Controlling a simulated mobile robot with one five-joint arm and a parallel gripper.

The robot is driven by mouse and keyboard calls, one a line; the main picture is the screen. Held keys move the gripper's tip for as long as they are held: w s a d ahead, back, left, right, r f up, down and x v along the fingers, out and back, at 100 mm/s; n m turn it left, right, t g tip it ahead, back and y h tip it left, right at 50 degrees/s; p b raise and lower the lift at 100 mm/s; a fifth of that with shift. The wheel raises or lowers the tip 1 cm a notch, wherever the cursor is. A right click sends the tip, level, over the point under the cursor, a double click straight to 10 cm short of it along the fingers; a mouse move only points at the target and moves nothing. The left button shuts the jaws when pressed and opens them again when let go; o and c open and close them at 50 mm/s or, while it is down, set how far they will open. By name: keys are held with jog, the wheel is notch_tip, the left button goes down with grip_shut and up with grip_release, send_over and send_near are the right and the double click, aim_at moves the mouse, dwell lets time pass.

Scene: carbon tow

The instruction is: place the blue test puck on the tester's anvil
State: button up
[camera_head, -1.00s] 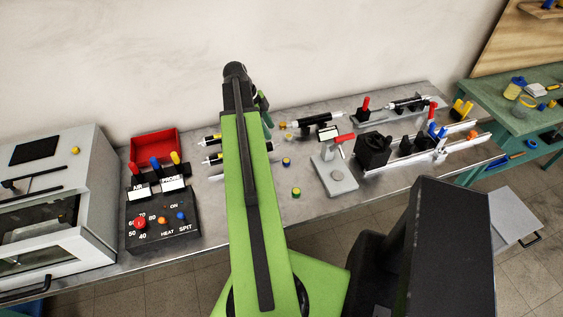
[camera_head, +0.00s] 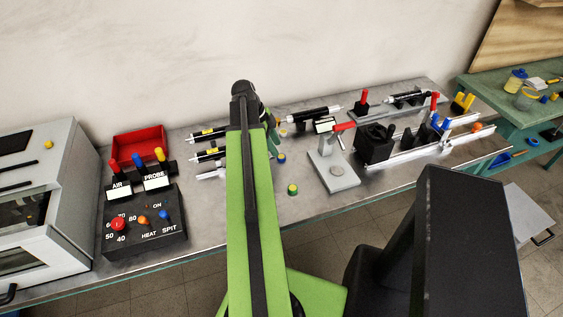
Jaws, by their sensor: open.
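The small blue puck (camera_head: 281,159), with a yellowish top, lies on the grey bench just right of my arm. The tester (camera_head: 322,172) is a light grey stand with a red lever and a small display. Its round anvil (camera_head: 337,170) is bare on the base plate. My gripper (camera_head: 273,132) shows partly past the end of my green arm, above the bench and a little behind the blue puck in the picture. It is open and apart from the puck. My arm hides part of it.
A green puck with a yellow top (camera_head: 292,189) lies nearer the bench's front edge. A black block (camera_head: 374,145) and a rail (camera_head: 425,142) stand right of the tester. A control box (camera_head: 143,222) and red bin (camera_head: 139,146) are at left. Black cylinders (camera_head: 208,155) lie left of my arm.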

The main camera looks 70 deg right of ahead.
aim_at(282, 156)
jog(key=b+x, duration=0.4)
jog(key=x, duration=0.1)
jog(key=shift+w+d+f, duration=0.1)
jog(key=shift+w, duration=0.05)
jog(key=shift+r, duration=0.2)
grip_shut()
jog(key=shift+r, duration=0.1)
notch_tip(282, 156, up, 4)
jog(key=p, duration=0.4)
jog(key=shift+r+p, duration=0.2)
jog(key=shift+p, duration=0.2)
jog(key=s+a+r+p, duration=0.5)
jog(key=s+r+p, duration=0.1)
jog(key=s, duration=0.4)
jog(key=shift+s+r, duration=0.2)
jog(key=shift+s, duration=0.15)
